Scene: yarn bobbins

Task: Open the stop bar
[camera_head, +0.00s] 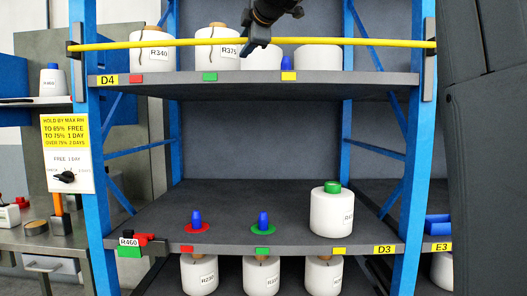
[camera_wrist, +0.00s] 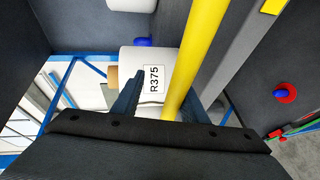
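The yellow stop bar (camera_head: 170,44) runs level across the front of the upper shelf, in front of the bobbins, its ends at dark brackets on the blue posts. My gripper (camera_head: 258,42) is at the bar near the middle, coming from above. In the wrist view its fingers (camera_wrist: 170,100) are spread apart, and the yellow bar (camera_wrist: 200,45) passes between them, closer to the right finger. I cannot tell whether either finger touches it. Behind the bar stands the white bobbin R375 (camera_head: 218,55), which also shows in the wrist view (camera_wrist: 154,78).
The upper shelf (camera_head: 330,78), marked D4, also holds bobbin R340 (camera_head: 152,55) and other white bobbins. The lower shelf (camera_head: 150,210) has a bobbin with a green top (camera_head: 331,212) and two blue pegs. A dark column (camera_head: 487,150) stands at the right.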

